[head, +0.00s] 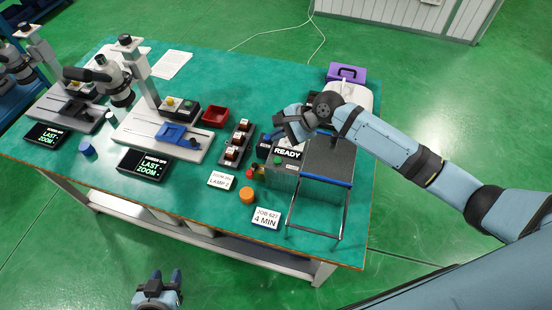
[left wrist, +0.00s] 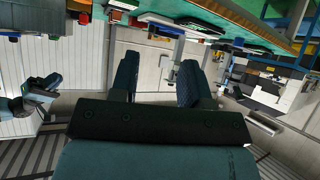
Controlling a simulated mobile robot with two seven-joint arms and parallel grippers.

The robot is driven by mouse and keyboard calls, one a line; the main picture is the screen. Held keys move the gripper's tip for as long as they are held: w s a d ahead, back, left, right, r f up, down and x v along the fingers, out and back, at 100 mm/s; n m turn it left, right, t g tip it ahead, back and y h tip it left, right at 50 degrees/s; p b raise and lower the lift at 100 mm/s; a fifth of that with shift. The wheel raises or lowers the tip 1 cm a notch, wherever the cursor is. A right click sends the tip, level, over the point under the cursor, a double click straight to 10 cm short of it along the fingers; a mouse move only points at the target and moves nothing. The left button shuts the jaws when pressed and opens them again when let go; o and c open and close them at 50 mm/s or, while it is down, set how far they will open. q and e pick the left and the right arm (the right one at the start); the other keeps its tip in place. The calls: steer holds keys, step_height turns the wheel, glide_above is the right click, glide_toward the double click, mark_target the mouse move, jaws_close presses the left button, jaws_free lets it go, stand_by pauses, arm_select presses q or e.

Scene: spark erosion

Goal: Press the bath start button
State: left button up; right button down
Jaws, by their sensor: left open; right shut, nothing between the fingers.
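The bath unit, a grey box (head: 328,165) with a blue-edged front frame, stands at the right end of the green bench. Its black display (head: 287,153) reads READY. My right gripper (head: 274,137) is shut and empty, just above and behind the display at the box's left end. My left gripper (head: 162,286) is open and empty, low in front of the bench. Its two spread fingers also show in the left wrist view (left wrist: 157,80).
Left of the box are a rack of small parts (head: 237,143), a red tray (head: 215,116) and an orange cylinder (head: 247,195). Cards reading LAMP 2 (head: 222,180) and 4 MIN (head: 266,217) lie in front. Two microscopes stand left; a purple box (head: 346,73) is behind.

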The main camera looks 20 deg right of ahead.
arm_select(q)
steer(key=shift+f, duration=0.1)
arm_select(e)
steer(key=shift+f, duration=0.15)
steer(key=b, duration=0.8)
glide_above(278, 161)
step_height(278, 161, down, 6)
steer(key=shift+f, duration=0.75)
steer(key=shift+s+f, duration=0.1)
steer(key=shift+f, duration=0.4)
arm_select(q)
step_height(278, 161, down, 6)
steer(key=shift+w+d+m+h, duration=0.3)
steer(key=shift+d+m, duration=0.1)
steer(key=shift+d, duration=0.05)
steer(key=shift+s+f, duration=0.1)
steer(key=shift+f, duration=0.25)
steer(key=shift+r, duration=0.2)
